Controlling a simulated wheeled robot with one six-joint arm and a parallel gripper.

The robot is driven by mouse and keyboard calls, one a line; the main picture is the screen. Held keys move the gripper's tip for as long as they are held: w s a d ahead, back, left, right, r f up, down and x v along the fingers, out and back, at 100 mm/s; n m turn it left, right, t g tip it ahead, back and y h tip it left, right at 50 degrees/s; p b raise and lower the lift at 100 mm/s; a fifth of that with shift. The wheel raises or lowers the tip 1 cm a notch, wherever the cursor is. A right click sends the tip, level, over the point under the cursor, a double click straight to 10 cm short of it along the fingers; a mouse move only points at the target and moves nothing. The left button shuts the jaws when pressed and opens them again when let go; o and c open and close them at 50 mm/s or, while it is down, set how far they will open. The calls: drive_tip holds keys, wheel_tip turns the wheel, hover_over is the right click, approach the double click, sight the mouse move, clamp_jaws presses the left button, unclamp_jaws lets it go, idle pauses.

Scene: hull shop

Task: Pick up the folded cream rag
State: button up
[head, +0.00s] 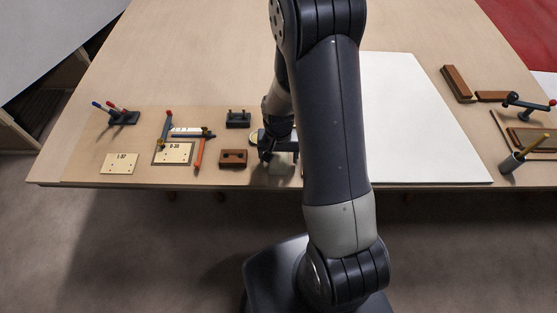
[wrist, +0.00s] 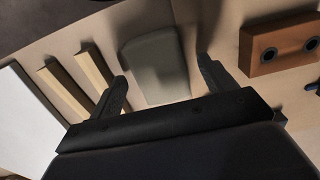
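The folded cream rag (head: 283,165) appears as a small pale shape under my gripper (head: 271,155) near the front edge of the bench, partly hidden by it. In the wrist view the rag (wrist: 152,68) is a flat, rounded slab that looks grey-beige in shadow. The fingers of my gripper (wrist: 163,82) are spread apart, one on each side of the rag's near end. Gaps show between the fingers and the rag, with nothing held. How high the fingers are above the bench is hard to tell.
A brown block with two holes (wrist: 284,46) lies close to the right finger. Two pale wooden strips (wrist: 62,88) lie left of the rag, beside a white sheet (head: 420,130). A dark block (head: 238,119), label plates (head: 120,164) and tools stand leftward. My arm hides the bench's middle.

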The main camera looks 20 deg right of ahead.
sight(278, 158)
drive_tip(key=c, duration=1)
drive_tip(key=shift+r, duration=0.1)
wheel_tip(278, 158, up, 10)
drive_tip(key=shift+f, duration=0.1)
